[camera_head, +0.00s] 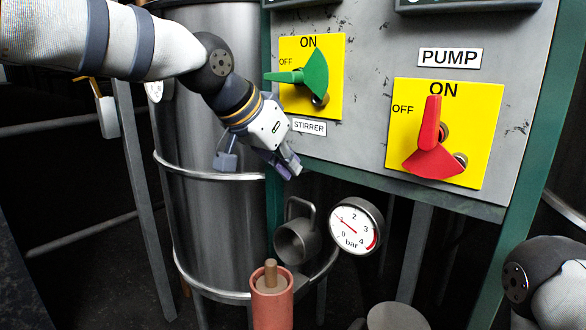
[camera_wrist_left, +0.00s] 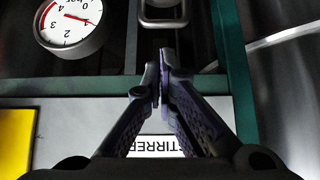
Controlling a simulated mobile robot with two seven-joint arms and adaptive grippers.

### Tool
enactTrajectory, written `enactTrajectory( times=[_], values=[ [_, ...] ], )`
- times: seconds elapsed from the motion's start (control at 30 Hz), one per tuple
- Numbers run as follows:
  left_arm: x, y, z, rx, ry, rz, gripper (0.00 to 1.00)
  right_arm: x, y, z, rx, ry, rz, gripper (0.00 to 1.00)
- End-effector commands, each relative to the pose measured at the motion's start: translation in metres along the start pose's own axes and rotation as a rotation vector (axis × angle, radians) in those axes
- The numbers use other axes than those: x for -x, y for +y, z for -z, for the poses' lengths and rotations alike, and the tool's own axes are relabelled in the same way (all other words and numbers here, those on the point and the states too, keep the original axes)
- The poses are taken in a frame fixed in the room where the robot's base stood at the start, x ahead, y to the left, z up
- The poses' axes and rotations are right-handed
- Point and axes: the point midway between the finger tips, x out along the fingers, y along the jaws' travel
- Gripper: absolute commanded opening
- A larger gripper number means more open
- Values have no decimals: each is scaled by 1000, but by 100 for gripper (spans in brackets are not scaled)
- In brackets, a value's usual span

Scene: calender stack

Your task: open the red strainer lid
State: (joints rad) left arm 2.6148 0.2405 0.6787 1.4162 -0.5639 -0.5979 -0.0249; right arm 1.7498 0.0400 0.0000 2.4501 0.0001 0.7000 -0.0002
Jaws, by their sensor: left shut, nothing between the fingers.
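A red cylinder (camera_head: 271,306) with a tan knob or plug (camera_head: 270,273) on top stands upright at the bottom centre of the head view. I cannot tell whether its top is a separate lid. My left gripper (camera_head: 288,167) is above it, beside the lower left corner of the control panel, and does not touch it. In the left wrist view the fingertips (camera_wrist_left: 162,78) meet with nothing between them. My right gripper is out of the frame.
A grey cup-shaped fitting with a handle (camera_head: 296,240) and a round pressure gauge (camera_head: 356,226) lie below the panel (camera_head: 370,100). The panel carries a green stirrer switch (camera_head: 315,72) and a red pump switch (camera_head: 431,128). A steel tank (camera_head: 205,235) stands behind my left arm.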

Motion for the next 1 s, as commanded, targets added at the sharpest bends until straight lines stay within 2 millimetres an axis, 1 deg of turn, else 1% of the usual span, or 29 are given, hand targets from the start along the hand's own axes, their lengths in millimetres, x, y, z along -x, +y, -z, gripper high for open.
enactTrajectory(
  times=[0.03, 0.2, 0.3, 0.4, 0.57, 0.87, 1.0],
  values=[
    [-14, 0, -3, 3, -8, -5, 0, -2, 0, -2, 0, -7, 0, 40],
    [-52, 0, -5, 8, -9, -7, 0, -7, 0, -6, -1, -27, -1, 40],
    [-71, 0, -5, 9, -8, -6, 0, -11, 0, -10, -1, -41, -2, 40],
    [-84, 0, -4, 9, -7, -6, 0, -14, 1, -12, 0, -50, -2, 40],
    [-92, 0, -3, 7, -4, -4, 0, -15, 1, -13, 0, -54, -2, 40],
    [-91, 0, -2, 7, -1, -3, 0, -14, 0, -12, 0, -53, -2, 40],
    [-99, -5, 1, 12, 8, -6, 0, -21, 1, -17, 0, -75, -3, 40]
  ],
)
